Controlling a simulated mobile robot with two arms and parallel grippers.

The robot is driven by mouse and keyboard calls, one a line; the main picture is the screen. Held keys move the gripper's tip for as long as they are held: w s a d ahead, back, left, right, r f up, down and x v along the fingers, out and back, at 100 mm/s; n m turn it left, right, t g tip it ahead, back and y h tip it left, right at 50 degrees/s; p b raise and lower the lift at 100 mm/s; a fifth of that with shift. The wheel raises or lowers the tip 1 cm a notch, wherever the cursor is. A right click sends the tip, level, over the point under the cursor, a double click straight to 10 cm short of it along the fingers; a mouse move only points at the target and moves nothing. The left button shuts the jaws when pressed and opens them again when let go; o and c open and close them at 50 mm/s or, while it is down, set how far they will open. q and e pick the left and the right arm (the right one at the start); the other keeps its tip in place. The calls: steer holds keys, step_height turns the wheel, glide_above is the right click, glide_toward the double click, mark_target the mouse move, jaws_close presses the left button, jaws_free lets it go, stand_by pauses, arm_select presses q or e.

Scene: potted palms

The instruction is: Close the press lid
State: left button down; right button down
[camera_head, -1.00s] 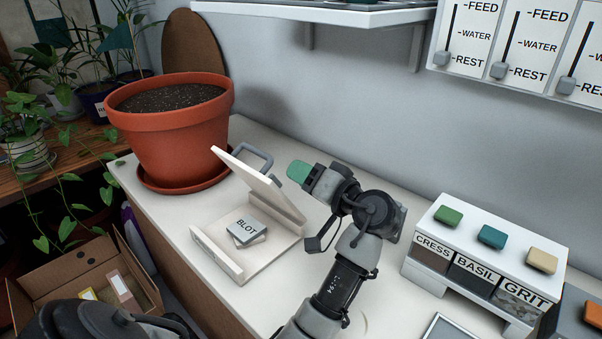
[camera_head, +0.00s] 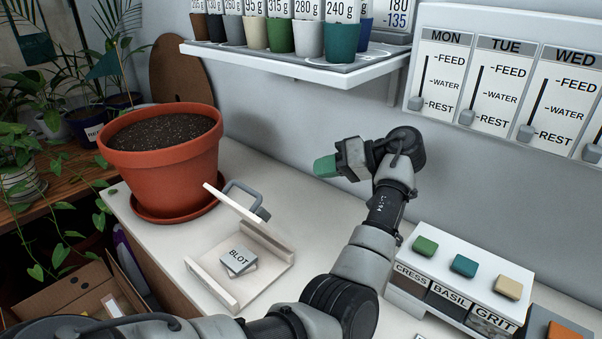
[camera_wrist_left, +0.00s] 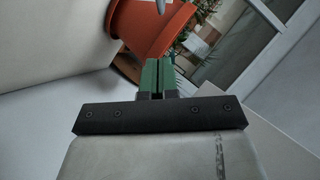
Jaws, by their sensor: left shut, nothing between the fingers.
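The press stands on the white counter. Its pale base (camera_head: 213,284) lies flat, and its lid (camera_head: 234,205) is tilted up from the hinge side at the back right. A grey handle (camera_head: 262,208) is on the lid's outer side. Grey blocks marked BLOT (camera_head: 238,262) lie on the base under the raised lid. My left gripper (camera_head: 325,167) is shut and empty, with green fingertips. It is right of the lid and handle, apart from them, pointing left. The shut fingers also show in the left wrist view (camera_wrist_left: 158,76). My right gripper is not in view.
A large terracotta pot (camera_head: 165,160) stands left of the press and shows in the left wrist view (camera_wrist_left: 150,28). A shelf with cups (camera_head: 300,62) hangs above. A seed dispenser (camera_head: 450,285) stands at the right. The counter behind the press is clear.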

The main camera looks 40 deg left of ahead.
arm_select(q)
steer(key=s+d+f+p+x, duration=0.1)
steer(key=s+p+x, duration=0.1)
steer(key=x, duration=1)
steer(key=shift+d+f+p, duration=0.2)
steer(key=shift+f+p, duration=0.05)
steer(key=shift+p, duration=0.3)
steer(key=shift+a, duration=0.1)
